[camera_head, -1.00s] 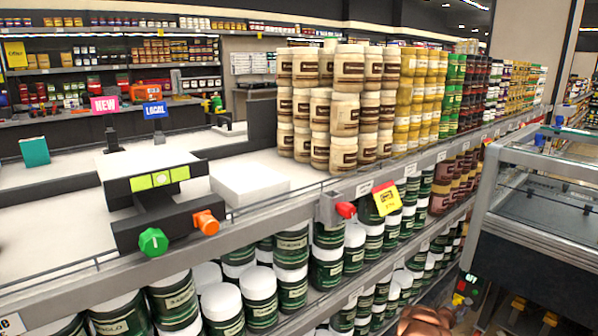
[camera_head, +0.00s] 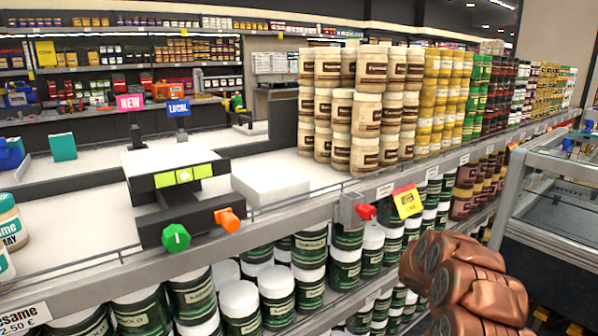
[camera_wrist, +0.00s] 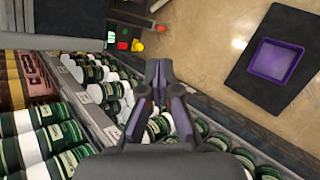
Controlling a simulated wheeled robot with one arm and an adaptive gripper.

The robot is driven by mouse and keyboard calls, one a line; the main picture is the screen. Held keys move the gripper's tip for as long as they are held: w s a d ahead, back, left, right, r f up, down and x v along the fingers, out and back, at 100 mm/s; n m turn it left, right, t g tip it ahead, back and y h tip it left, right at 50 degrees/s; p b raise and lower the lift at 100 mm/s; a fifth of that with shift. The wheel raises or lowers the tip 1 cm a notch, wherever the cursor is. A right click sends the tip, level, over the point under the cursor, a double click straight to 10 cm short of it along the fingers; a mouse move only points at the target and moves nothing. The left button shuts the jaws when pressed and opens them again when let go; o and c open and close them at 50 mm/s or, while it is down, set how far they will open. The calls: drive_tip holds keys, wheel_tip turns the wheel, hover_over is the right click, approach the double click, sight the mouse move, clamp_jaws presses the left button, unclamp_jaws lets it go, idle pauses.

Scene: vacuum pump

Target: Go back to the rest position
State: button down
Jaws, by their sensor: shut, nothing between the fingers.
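My gripper (camera_wrist: 158,78) shows in the wrist view, with its dark fingers closed together and nothing between them. It is over the shelf front, with dark green jars (camera_wrist: 185,125) beneath and beside it in the picture. The gripper's fingers do not show in the head view; only a copper-coloured part of my arm shows there at the lower right. A black device (camera_head: 185,205) with a green knob (camera_head: 176,237) and an orange knob (camera_head: 228,219) stands on the upper shelf, apart from my arm.
A white block (camera_head: 270,183) and stacked cream jars (camera_head: 365,115) stand on the shelf. A red knob (camera_head: 365,211) and a yellow tag (camera_head: 407,201) are at its edge. A glass-topped freezer (camera_head: 560,190) is at right. A purple tray (camera_wrist: 272,60) lies on a dark mat over open floor.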

drive_tip(key=s+a+r+m+g+y, duration=0.1)
drive_tip(key=s+a+r, duration=0.25)
drive_tip(key=s, duration=0.25)
drive_tip(key=s+a+r+m+g+y, duration=0.1)
drive_tip(key=s+a+r+m+y, duration=0.15)
drive_tip(key=s+a, duration=0.3)
drive_tip(key=s+a+r+m, duration=0.1)
drive_tip(key=s+a+r, duration=0.3)
drive_tip(key=s, duration=0.3)
drive_tip(key=s+a+r+m+g+y, duration=0.1)
drive_tip(key=s+a+r+m+y, duration=0.15)
drive_tip(key=s+a, duration=0.8)
drive_tip(key=s+a+r+m+g+y, duration=0.1)
drive_tip(key=s+a+m+g+y, duration=0.35)
drive_tip(key=s, duration=1.15)
wheel_tip(320, 180, up, 24)
drive_tip(key=s+a+n+t+p, duration=0.1)
drive_tip(key=s+n+t+p, duration=0.1)
drive_tip(key=p, duration=2)
drive_tip(key=shift+a+f+t+h, duration=0.2)
drive_tip(key=shift+t+h, duration=0.25)
drive_tip(key=shift+t, duration=0.3)
